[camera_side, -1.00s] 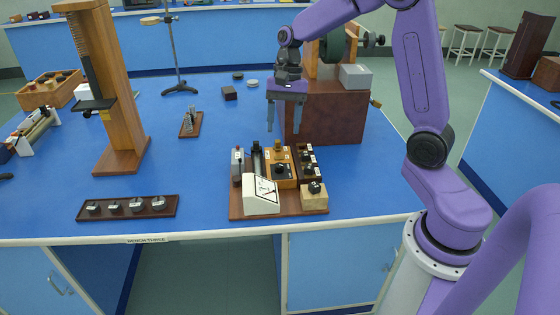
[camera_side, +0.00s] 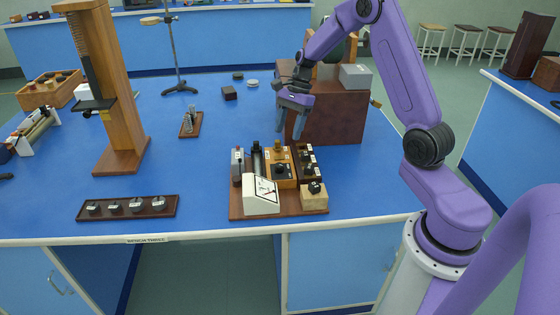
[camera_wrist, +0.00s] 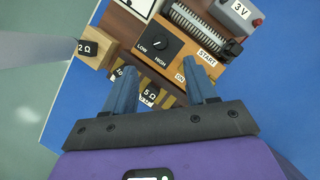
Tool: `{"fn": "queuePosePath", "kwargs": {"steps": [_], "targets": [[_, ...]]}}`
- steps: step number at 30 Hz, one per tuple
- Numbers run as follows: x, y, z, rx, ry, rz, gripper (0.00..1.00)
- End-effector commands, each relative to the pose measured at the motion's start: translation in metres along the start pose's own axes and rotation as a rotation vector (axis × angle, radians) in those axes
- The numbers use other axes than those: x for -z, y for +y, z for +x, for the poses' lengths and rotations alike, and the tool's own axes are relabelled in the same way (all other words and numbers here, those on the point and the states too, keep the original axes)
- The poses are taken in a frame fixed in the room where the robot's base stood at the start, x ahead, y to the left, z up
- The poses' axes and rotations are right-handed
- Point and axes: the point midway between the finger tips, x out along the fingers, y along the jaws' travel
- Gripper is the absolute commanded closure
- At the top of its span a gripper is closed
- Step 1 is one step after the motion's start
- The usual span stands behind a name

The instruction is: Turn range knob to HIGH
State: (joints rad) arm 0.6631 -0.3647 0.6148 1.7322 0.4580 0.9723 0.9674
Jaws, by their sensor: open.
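The range knob (camera_wrist: 154,43) is a black dial on a wooden block, between the LOW and HIGH labels in the wrist view. In the side view the knob (camera_side: 281,170) sits on the orange-brown block in the middle of the instrument board (camera_side: 237,204). My gripper (camera_side: 291,138) is open and empty, tilted, above and behind the board. In the wrist view my gripper's fingers (camera_wrist: 165,85) are spread apart below the knob in the picture, not touching it.
Around the knob are a white meter (camera_side: 262,195), a 3 V block (camera_wrist: 236,14), a START label with a brass part, resistor blocks (camera_wrist: 148,96) and a 2 Ω wood block (camera_wrist: 95,48). A large brown box (camera_side: 335,115) stands behind.

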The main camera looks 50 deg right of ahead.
Motion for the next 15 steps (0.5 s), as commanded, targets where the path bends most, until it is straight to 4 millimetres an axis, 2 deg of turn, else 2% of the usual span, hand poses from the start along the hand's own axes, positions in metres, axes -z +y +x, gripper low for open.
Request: {"fn": "queuePosePath", "kwargs": {"steps": [9,15], "targets": [[0.0,0.001,0.061,-0.005,0.0,0.0,0.43],[0.0,0.001,0.091,-0.002,0.0,0.0,0.43]]}}
